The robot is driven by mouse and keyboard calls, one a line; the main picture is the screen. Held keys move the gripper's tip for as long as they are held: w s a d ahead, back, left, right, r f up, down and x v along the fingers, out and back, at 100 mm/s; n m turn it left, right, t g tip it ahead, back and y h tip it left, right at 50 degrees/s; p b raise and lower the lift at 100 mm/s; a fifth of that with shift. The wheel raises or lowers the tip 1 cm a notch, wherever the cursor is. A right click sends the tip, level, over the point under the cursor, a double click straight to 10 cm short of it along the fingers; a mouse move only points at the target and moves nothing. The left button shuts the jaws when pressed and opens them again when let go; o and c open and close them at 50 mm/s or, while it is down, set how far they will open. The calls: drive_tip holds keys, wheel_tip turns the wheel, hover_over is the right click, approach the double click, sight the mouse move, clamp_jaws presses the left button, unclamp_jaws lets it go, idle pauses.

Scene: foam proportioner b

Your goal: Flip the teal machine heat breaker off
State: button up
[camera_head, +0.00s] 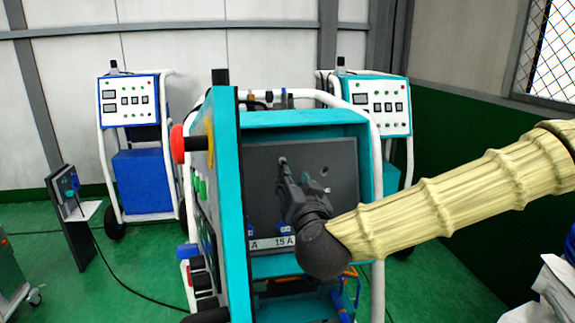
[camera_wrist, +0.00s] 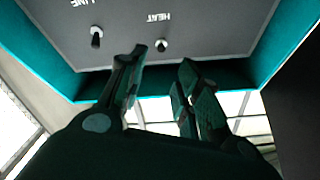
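The teal machine (camera_head: 305,118) stands at the centre of the head view, with a dark grey breaker panel (camera_head: 342,155) inside its housing. In the wrist view the panel (camera_wrist: 200,22) appears upside down. The HEAT breaker (camera_wrist: 162,45) is a small toggle under its label, and the LINE breaker (camera_wrist: 96,38) is to its left. My gripper (camera_head: 284,165) is at the panel's left part. In the wrist view its fingers (camera_wrist: 164,57) are apart and empty, with the HEAT toggle showing between and just beyond the tips. Contact cannot be told.
A teal door (camera_head: 228,170) with a red knob (camera_head: 178,144) stands open at the panel's left. White tube frame (camera_head: 375,150) borders the right. Blue switches and a "15 A" label (camera_head: 283,242) sit low on the panel. A blue machine (camera_head: 140,180) stands behind left.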

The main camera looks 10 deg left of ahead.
sight(284, 163)
drive_tip(key=p+x, duration=0.2)
drive_tip(key=x, duration=0.8)
drive_tip(key=shift+s, duration=0.1)
